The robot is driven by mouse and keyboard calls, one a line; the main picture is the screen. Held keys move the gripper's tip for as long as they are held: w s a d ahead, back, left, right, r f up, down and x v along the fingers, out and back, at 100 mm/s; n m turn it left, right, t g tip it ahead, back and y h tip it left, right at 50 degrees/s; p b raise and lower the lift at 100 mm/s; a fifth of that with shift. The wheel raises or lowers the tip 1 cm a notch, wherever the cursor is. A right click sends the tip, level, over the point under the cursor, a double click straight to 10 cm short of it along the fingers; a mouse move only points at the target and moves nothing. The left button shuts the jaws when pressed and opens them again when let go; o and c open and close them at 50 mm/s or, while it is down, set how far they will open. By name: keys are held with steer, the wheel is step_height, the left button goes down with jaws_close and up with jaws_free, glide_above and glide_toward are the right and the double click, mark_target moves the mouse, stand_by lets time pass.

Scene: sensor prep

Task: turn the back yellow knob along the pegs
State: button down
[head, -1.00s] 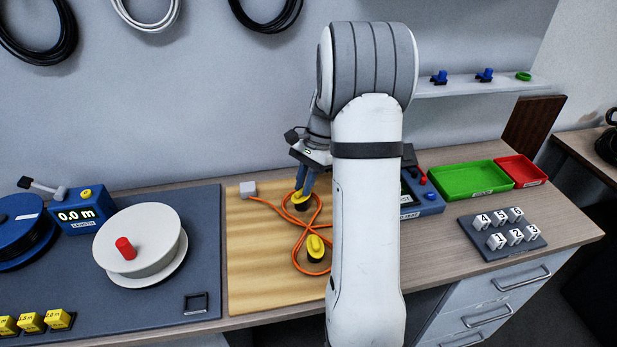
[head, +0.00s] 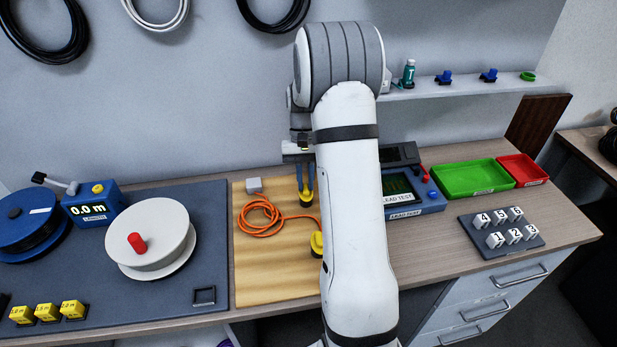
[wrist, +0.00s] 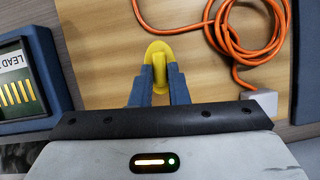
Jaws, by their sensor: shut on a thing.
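The back yellow knob (head: 306,201) stands on a dark base on the wooden board (head: 270,284). My gripper (head: 306,190) points down at it, with its blue fingers on either side of the raised grip. In the wrist view the knob's yellow disc and ridge (wrist: 161,50) show between the fingertips of my gripper (wrist: 163,74), which is shut on the ridge. The front yellow knob (head: 317,243) stands nearer the board's front, partly hidden by my arm. The orange lead (head: 258,231) lies coiled left of both knobs, and its coil also shows in the wrist view (wrist: 243,48).
A grey block (head: 254,185) sits at the lead's back end. The blue lead tester (head: 428,200) stands right of the board, close to my arm. A white reel (head: 150,240) with a red handle stands on the dark mat at left.

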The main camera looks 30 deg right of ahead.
steer(key=shift+s+a+f+n+h, duration=0.15)
steer(key=shift+n+h, duration=0.15)
steer(key=shift+n, duration=0.3)
steer(key=c, duration=1.4)
jaws_free()
steer(key=shift+r, duration=0.25)
steer(key=shift+w+r, duration=0.25)
steer(key=v, duration=0.7)
